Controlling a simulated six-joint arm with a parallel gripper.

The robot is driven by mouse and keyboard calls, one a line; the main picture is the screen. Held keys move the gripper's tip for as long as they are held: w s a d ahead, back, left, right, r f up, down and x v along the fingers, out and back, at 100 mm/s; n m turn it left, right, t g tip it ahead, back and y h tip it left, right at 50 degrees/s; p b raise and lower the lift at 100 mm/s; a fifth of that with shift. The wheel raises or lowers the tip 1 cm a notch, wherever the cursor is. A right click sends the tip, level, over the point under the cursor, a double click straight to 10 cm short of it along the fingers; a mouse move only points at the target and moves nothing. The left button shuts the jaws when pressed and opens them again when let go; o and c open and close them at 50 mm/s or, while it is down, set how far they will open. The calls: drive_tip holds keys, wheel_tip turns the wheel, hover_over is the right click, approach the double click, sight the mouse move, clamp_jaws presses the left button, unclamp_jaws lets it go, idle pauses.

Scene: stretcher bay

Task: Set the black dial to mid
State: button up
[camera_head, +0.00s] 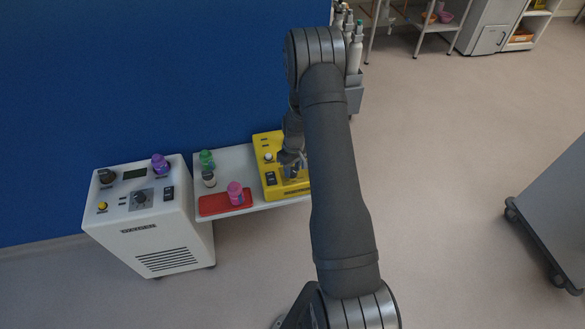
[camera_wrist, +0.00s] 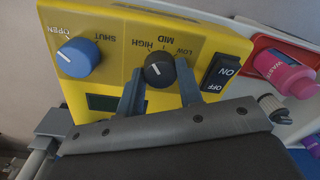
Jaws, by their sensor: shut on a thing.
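The black dial (camera_wrist: 159,70) is on the face of a yellow box (camera_wrist: 115,20), with the labels HIGH, MID and LOW around its far side, upside down in the wrist view. A small pale mark shows on the dial; I cannot tell surely which label it points at. My gripper (camera_wrist: 160,80) is shut on the dial, with one finger on each side. In the head view, the yellow box (camera_head: 264,140) stands on a white shelf and my arm and gripper (camera_head: 291,160) cover its right part. The dial is hidden there.
A blue OPEN/SHUT knob (camera_wrist: 78,57) and a black ON/OFF rocker switch (camera_wrist: 221,71) flank the dial closely. A red tray (camera_head: 212,207) with a pink bottle (camera_head: 235,192) lies left of the box. A white machine (camera_head: 150,235) stands farther left.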

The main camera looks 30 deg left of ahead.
sight(295, 170)
drive_tip(key=m, duration=0.4)
drive_tip(key=shift+m, duration=1.6)
drive_tip(key=o, duration=1)
drive_tip(key=shift+c, duration=0.2)
wheel_tip(295, 170, up, 17)
drive_tip(key=shift+w+d+r, duration=0.2)
drive_tip(key=shift+d, duration=0.15)
drive_tip(key=shift+f, duration=0.1)
drive_tip(key=f, duration=1.7)
drive_tip(key=shift+s+a+f, duration=0.15)
drive_tip(key=shift+s+a, duration=0.1)
drive_tip(key=shift+a, duration=0.05)
